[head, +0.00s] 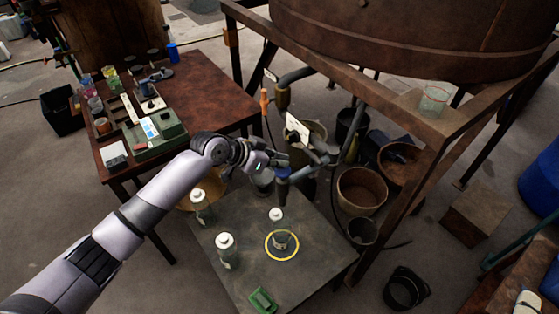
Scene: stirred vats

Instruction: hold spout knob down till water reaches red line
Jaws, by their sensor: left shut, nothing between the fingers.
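My left arm reaches in from the lower left. Its gripper (281,161) is shut and empty, at the spout (283,186) under the big vat. The spout knob is hidden or too small to make out, so I cannot tell whether the fingers touch it. A clear glass vessel (281,241) stands upright inside a yellow ring (269,255) on the grey table (245,270), below and slightly in front of the spout. Its water level and a red line are too small to tell. My right gripper is not in view.
White-capped bottles (225,243) stand left of the vessel, and a green object (262,300) lies at the table's front edge. The vat's rusty frame (388,220) stands close on the right, with buckets (361,190) beneath. A wooden table (215,90) with lab ware is behind left.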

